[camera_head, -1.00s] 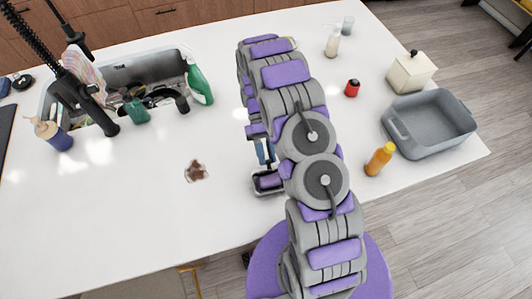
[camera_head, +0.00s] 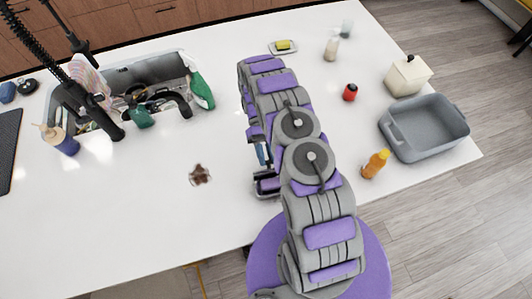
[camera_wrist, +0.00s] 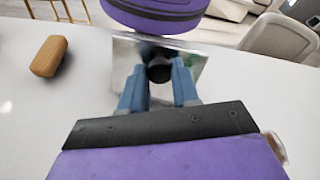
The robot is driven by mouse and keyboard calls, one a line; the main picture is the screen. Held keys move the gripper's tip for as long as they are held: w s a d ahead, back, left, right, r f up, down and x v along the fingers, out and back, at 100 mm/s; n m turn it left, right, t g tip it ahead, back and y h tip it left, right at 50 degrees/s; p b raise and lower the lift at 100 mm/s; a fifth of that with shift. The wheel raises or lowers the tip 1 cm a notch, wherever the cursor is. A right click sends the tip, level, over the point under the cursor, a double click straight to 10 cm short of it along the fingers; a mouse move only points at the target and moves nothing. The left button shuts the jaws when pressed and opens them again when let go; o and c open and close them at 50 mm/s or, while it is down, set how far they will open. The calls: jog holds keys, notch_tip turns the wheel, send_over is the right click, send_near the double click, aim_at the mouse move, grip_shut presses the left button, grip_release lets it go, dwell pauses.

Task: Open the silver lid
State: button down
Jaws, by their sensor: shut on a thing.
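The silver lid (camera_wrist: 122,72) is a shiny, roughly square plate with a dark round knob (camera_wrist: 159,70), seen in the wrist view. My gripper (camera_wrist: 160,78) has its two blue fingers on either side of the knob and is shut on it. The fingers and wrist cover part of the lid. In the head view my gripper (camera_head: 264,160) points down near the front of the white counter, largely hidden by my arm. Whether the lid is raised cannot be told.
On the white counter (camera_head: 120,215), a small glass with brown contents (camera_head: 200,175) stands left of my gripper. The sink (camera_head: 140,80) is at back left.

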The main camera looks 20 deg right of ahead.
jog(key=shift+s, duration=0.1)
jog(key=c, duration=0.8)
grip_release()
jog(key=shift+r, duration=0.15)
